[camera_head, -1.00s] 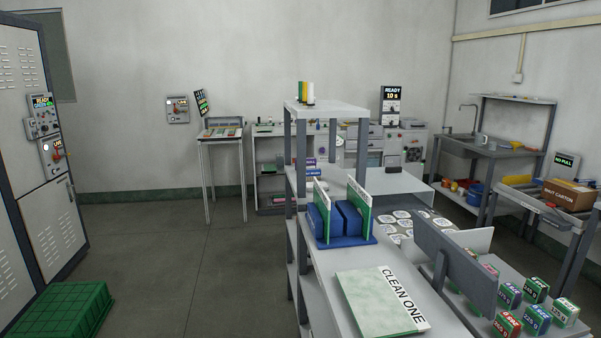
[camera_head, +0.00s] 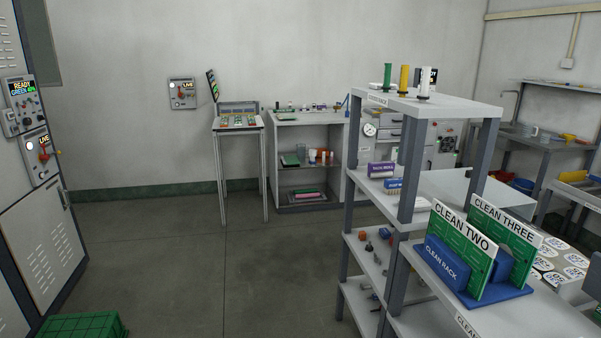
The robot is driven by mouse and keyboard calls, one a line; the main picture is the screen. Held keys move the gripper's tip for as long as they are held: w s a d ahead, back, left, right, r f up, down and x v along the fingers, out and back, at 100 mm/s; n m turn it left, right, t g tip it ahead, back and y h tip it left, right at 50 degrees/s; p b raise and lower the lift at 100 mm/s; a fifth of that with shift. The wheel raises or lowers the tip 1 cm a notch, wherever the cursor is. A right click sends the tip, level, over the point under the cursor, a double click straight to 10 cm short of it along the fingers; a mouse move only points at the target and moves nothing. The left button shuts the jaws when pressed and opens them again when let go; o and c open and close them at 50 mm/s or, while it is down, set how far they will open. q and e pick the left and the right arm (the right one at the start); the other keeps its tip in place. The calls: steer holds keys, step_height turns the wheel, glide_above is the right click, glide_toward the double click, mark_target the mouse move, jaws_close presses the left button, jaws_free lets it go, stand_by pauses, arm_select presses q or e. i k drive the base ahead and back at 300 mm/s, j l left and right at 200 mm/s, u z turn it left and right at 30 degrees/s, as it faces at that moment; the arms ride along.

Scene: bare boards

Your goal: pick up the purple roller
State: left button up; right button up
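The purple roller (camera_head: 381,169) lies on the middle shelf of the grey shelf unit (camera_head: 430,104), right of centre. It is a short purple cylinder with a pale printed label. A blue brush-like block (camera_head: 394,185) lies just in front of it. A grey post of the unit stands close to its right. Neither of my grippers is in view.
Green, yellow and white upright rollers (camera_head: 404,80) stand on the unit's top shelf. A blue rack (camera_head: 447,270) holds green boards at the lower right. A tall locker (camera_head: 30,190) and green crate (camera_head: 84,325) are at left. The floor (camera_head: 220,270) between is clear.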

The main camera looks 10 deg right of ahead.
mark_target(384, 169)
steer(key=i+j+u, duration=0.2)
steer(key=i, duration=2.4)
steer(key=i+z, duration=0.1)
steer(key=i, duration=0.6)
steer(key=i+z, duration=0.1)
steer(key=i, duration=0.6)
steer(key=i+j+z, duration=0.1)
steer(key=i, duration=0.6)
steer(key=i+z, duration=0.35)
steer(key=z, duration=0.15)
steer(key=i+z, duration=0.3)
steer(key=z, duration=0.2)
steer(key=i+j+z, duration=0.25)
steer(key=z, duration=0.25)
steer(key=i, duration=0.1)
